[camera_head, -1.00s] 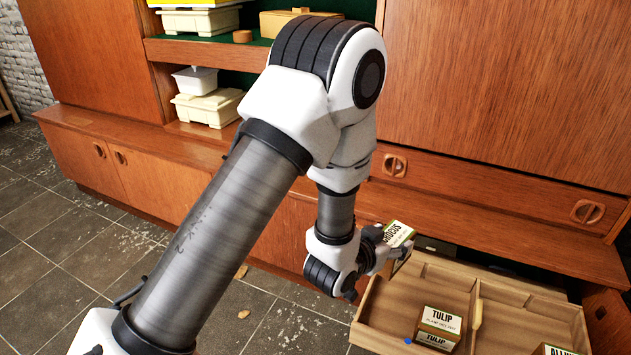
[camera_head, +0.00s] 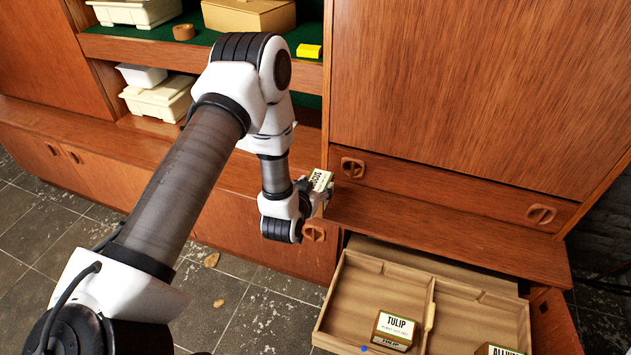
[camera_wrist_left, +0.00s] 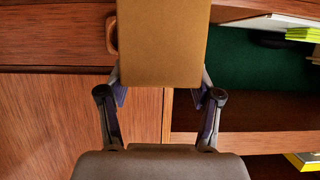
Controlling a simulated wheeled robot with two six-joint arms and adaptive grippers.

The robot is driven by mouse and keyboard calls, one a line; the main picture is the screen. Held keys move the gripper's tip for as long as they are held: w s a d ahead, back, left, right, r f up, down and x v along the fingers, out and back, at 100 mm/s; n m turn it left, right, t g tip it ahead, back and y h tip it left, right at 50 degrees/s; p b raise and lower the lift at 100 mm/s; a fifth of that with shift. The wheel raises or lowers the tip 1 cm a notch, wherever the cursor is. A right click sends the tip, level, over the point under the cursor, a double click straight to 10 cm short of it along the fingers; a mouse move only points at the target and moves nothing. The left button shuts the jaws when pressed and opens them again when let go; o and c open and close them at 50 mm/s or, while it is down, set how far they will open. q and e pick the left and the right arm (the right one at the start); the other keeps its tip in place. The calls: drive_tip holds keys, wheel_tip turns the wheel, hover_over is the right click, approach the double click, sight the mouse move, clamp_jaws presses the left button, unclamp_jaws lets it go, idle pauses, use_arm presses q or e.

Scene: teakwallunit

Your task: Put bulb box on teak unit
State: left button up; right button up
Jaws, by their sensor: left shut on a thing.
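The bulb box (camera_head: 320,180), a small box with a white and green printed label, is in my left gripper (camera_head: 313,197). In the left wrist view the box (camera_wrist_left: 163,45) shows as a plain brown face between the two fingers (camera_wrist_left: 160,95), which are shut on it. The teak unit (camera_head: 430,90) fills the back. The box is at the front edge of its ledge (camera_head: 450,230), near the left end of the upper drawer front; whether it touches the ledge I cannot tell. My right gripper is not in view.
An open drawer (camera_head: 350,300) holds a tulip box (camera_head: 392,331) and, at the lower right, an allium box (camera_head: 497,350). Cream planters (camera_head: 160,98) and a yellow block (camera_head: 309,51) stand on the left shelves. The ledge right of the gripper is clear.

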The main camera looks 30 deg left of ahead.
sight(314, 174)
use_arm(q)
drive_tip(key=w+a, duration=0.2)
drive_tip(key=w, duration=0.1)
drive_tip(key=w+a, duration=0.1)
drive_tip(key=shift+w+f, duration=0.15)
drive_tip(key=shift+f, duration=0.15)
wheel_tip(314, 174, down, 3)
drive_tip(key=shift+f+b, duration=0.15)
drive_tip(key=shift+b, duration=0.3)
drive_tip(key=o, duration=1.3)
drive_tip(key=shift+f, duration=0.15)
